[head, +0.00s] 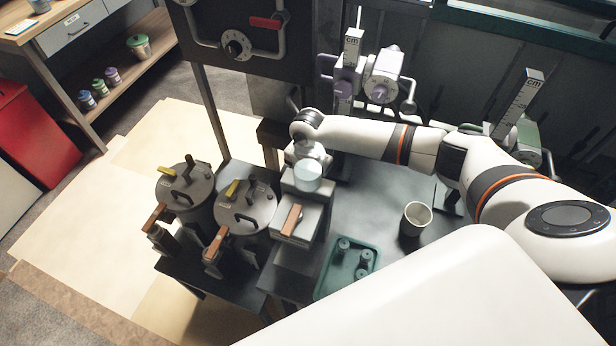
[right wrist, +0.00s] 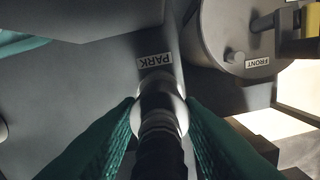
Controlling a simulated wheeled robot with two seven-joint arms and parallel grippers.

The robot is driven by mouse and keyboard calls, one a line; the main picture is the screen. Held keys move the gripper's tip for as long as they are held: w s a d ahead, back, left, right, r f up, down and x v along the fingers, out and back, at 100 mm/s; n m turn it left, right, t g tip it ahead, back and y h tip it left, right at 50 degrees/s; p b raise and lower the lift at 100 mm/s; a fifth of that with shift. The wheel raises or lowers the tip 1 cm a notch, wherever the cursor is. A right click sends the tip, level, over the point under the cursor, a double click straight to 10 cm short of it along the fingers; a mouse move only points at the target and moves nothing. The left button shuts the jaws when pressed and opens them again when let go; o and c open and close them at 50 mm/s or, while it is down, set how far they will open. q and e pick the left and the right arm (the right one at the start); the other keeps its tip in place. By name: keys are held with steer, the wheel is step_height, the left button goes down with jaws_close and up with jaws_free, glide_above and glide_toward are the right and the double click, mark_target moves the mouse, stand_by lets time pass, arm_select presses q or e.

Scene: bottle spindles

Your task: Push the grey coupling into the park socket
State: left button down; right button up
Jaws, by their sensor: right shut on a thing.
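My right gripper (right wrist: 160,108) has green ribbed fingers on both sides of the grey coupling (right wrist: 160,92) in the right wrist view. It is shut on the coupling, which has a shiny metal collar with a dark ribbed part (right wrist: 160,145) towards the camera. The coupling's far end is at the grey surface just below the PARK label (right wrist: 155,61). The park socket itself is hidden behind the coupling, so I cannot tell how deep it sits. In the head view my right wrist hides the fingers and coupling. My left gripper is not in view.
Two round lidded vessels (head: 185,186) (head: 245,206) stand left of my wrist; one lid (right wrist: 225,40) is marked FRONT. A box with an orange-brown lever (head: 292,220) is just below it. A green tray (head: 322,286) and a cup (head: 414,230) stand to the right.

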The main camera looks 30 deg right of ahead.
steer(key=shift+f+b, duration=0.3)
steer(key=shift+f, duration=0.3)
stand_by(0.7)
steer(key=o, duration=1.1)
steer(key=shift+o, duration=0.2)
step_height(320, 180, up, 10)
steer(key=shift+r+b, duration=0.25)
steer(key=shift+b, duration=0.5)
steer(key=shift+r, duration=0.8)
